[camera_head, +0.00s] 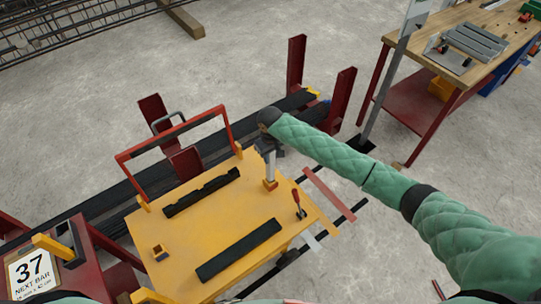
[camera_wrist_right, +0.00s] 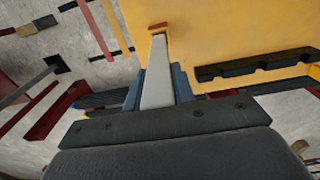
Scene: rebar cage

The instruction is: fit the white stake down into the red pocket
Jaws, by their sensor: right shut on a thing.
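The white stake (camera_head: 269,167) is upright over the yellow table top, near its back right. My right gripper (camera_head: 268,147) is shut around its upper part. It also shows between the fingers in the right wrist view (camera_wrist_right: 157,80). The stake's lower end meets a small orange block (camera_head: 270,184); I cannot tell if it sits inside it or just in front. In the wrist view a reddish-brown patch (camera_wrist_right: 158,25) shows beyond that end. A small yellow square socket (camera_head: 160,252) with a dark opening stands at the front left. No plainly red pocket can be made out. My left gripper is out of view.
Two black bars, one notched (camera_head: 202,192) and one plain (camera_head: 239,249), lie on the yellow table (camera_head: 205,226). A red-handled tool (camera_head: 298,207) stands at its right edge. A red frame (camera_head: 172,137) rises behind. The middle of the table top is clear.

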